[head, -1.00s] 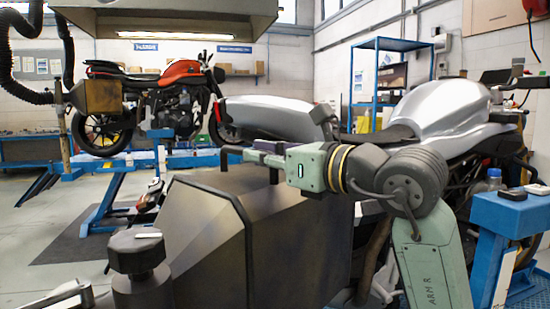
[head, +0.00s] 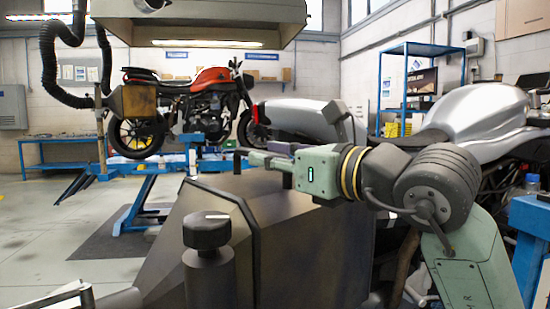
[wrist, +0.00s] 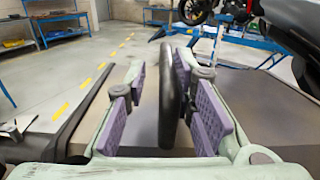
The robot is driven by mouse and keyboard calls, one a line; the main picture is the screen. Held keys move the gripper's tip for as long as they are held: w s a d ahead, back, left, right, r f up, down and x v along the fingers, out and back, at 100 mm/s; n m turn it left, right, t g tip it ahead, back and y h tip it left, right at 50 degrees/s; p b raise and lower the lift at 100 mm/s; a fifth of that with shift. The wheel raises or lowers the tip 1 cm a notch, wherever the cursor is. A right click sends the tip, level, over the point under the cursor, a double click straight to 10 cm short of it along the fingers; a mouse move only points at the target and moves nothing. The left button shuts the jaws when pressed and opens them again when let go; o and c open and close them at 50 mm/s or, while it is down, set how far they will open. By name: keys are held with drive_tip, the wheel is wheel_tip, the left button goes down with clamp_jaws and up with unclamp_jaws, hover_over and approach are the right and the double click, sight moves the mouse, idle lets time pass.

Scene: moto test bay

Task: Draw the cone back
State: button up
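The cone is most likely the large dark, tapered metal hood (head: 205,215) filling the lower middle of the head view. A black handle (head: 238,160) rises at its top edge. My gripper (head: 262,158) is at this handle, reaching in from the right. In the wrist view, the handle (wrist: 169,100) stands upright between the purple finger pads of my gripper (wrist: 168,95). It is close to the right pads, with a visible gap to the left pads. The fingers look open around it. The cone's far end and underside are hidden.
A black knob on a post (head: 207,230) stands close at the front left. A silver motorcycle (head: 468,108) and a blue stand (head: 530,240) are at right. A red motorcycle (head: 190,110) is on a blue lift behind. Open floor (head: 40,230) lies at left.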

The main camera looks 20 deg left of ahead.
drive_tip(key=shift+o, duration=0.5)
drive_tip(key=shift+w, duration=0.15)
drive_tip(key=shift+d, duration=0.4)
drive_tip(key=v, duration=1.1)
drive_tip(key=shift+s, duration=0.25)
drive_tip(key=shift+d+f, duration=0.1)
